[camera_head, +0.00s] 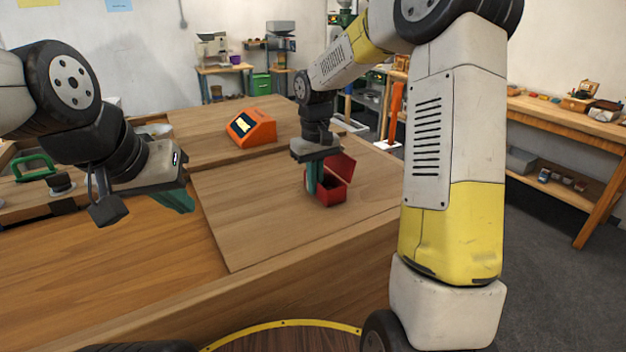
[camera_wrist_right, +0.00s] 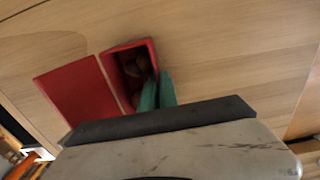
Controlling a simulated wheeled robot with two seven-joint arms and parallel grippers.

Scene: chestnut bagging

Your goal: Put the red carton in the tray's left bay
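The red carton (camera_head: 333,193) stands on the wooden board in the middle of the table, its lid flap open. The right wrist view shows the carton (camera_wrist_right: 108,52) from above, with brown round things inside. My right gripper (camera_head: 314,180) points down at the carton's left wall. In the right wrist view its green fingers (camera_wrist_right: 158,92) are close together, one inside and one outside the wall, and look shut on it. My left gripper (camera_head: 178,201) hangs over the table's left part, away from the carton; its finger gap is not clear. I cannot make out the tray with certainty.
An orange device with a screen (camera_head: 251,128) stands behind the carton. A green handle (camera_head: 34,168) and a wooden rim lie at the far left, partly behind my left arm. The board (camera_head: 255,220) left and front of the carton is clear.

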